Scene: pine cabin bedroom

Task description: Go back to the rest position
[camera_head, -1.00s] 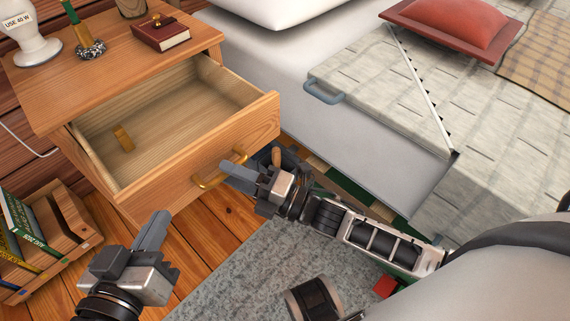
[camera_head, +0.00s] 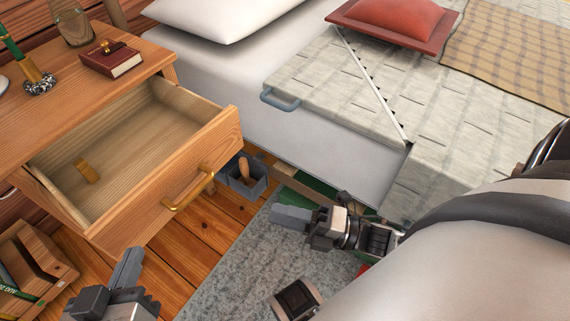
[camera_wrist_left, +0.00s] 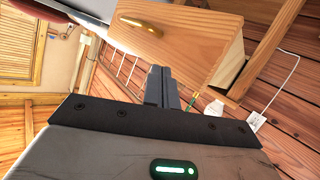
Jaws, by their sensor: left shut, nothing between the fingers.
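My left gripper (camera_head: 127,268) is at the lower left of the head view, below and in front of the open drawer (camera_head: 165,172). Its fingers are together and empty; they also show shut in the left wrist view (camera_wrist_left: 161,85). My right gripper (camera_head: 287,216) is over the grey rug, right of the drawer and apart from it. Its fingers look closed together with nothing between them. The drawer's brass handle (camera_head: 190,188) is clear of both grippers and also shows in the left wrist view (camera_wrist_left: 140,23).
The nightstand (camera_head: 128,88) carries a red book (camera_head: 111,60), a glass (camera_head: 73,27) and a green-handled brush. A small wooden block (camera_head: 87,172) lies in the drawer. A grey bin (camera_head: 246,180) stands beside the bed (camera_head: 300,135). A wooden rack (camera_head: 30,262) is at lower left.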

